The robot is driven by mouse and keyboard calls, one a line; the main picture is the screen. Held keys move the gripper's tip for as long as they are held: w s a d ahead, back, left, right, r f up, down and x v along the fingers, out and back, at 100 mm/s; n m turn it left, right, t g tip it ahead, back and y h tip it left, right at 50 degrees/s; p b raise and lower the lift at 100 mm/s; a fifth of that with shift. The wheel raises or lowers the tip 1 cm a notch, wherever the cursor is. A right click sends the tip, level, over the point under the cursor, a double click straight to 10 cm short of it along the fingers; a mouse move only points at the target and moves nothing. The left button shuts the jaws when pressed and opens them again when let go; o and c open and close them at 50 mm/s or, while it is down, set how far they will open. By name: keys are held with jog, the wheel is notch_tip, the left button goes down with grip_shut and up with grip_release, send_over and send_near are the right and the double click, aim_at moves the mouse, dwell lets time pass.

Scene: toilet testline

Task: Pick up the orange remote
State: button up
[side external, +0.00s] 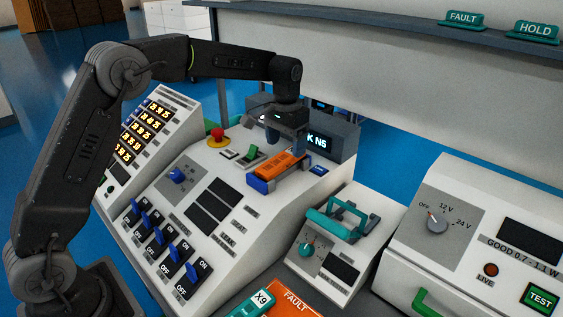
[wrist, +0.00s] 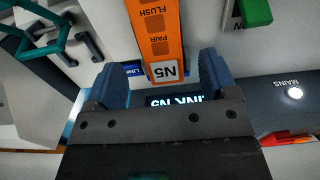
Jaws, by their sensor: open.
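The orange remote (side external: 281,165) lies in a blue holder (side external: 259,184) on the sloped white console in the side external view. My gripper (side external: 285,138) is above the remote's far end in the side view. In the wrist view my gripper (wrist: 164,78) is open, with blue fingers on either side of the N5 end of the remote. I cannot tell whether the fingers touch it.
A grey box with a lit display (side external: 318,141) stands just behind the remote. A green rocker switch (side external: 250,153) and a red button (side external: 217,134) sit to its left. A teal handle (side external: 336,216) is on a unit to the right.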

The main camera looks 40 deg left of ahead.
aim_at(286, 155)
jog(key=shift+f, duration=1.8)
jog(key=c, duration=1.1)
jog(key=shift+r, duration=0.1)
jog(key=shift+r, duration=0.1)
